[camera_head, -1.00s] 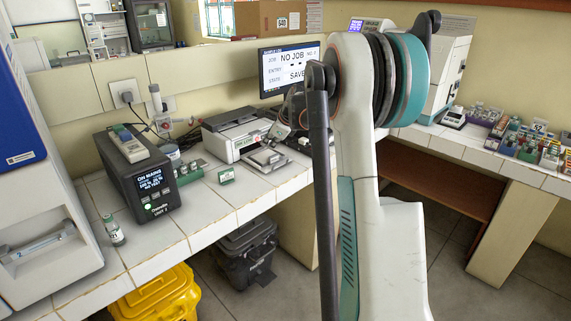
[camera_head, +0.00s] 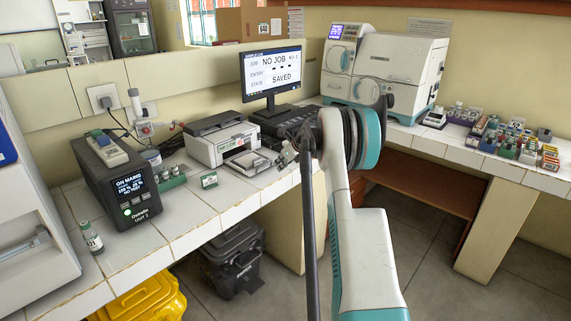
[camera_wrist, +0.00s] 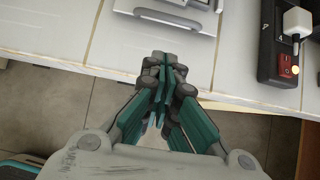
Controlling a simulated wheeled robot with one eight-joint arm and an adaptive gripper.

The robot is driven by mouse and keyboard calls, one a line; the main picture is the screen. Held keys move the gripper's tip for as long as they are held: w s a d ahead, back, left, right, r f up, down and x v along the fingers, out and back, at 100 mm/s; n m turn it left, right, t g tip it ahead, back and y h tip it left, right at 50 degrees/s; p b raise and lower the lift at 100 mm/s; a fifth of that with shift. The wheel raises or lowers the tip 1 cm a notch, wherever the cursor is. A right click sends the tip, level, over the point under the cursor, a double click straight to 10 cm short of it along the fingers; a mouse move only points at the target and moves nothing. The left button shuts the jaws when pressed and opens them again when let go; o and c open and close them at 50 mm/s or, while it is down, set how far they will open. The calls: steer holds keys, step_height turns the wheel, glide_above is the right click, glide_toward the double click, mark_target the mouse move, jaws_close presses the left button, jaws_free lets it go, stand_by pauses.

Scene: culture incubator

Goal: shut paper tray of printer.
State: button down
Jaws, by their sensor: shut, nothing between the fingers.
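The white printer (camera_head: 218,140) with a dark top stands on the tiled counter. Its paper tray (camera_head: 247,161) sticks out at the front, toward the counter's front edge. In the wrist view, a pale grey tray-like part (camera_wrist: 172,12), probably the paper tray, shows at the top edge, cut off by the frame. My gripper (camera_wrist: 164,62) is shut and empty, over the counter's front edge and apart from that part. In the head view my gripper (camera_head: 287,153) is small, right of the tray, and partly hidden by my arm.
A monitor (camera_head: 271,72) stands behind the printer. Bins (camera_head: 232,260) sit under the counter.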

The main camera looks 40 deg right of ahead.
steer(key=w+f, duration=0.1)
steer(key=w, duration=0.1)
steer(key=w+f+b, duration=0.1)
steer(key=shift+w+a+f, duration=0.15)
steer(key=shift+w+a, duration=0.05)
steer(key=shift+w, duration=0.15)
steer(key=shift+w+b, duration=0.5)
steer(key=shift+w, duration=0.15)
steer(key=shift+w+a, duration=0.1)
steer(key=shift+w, duration=0.05)
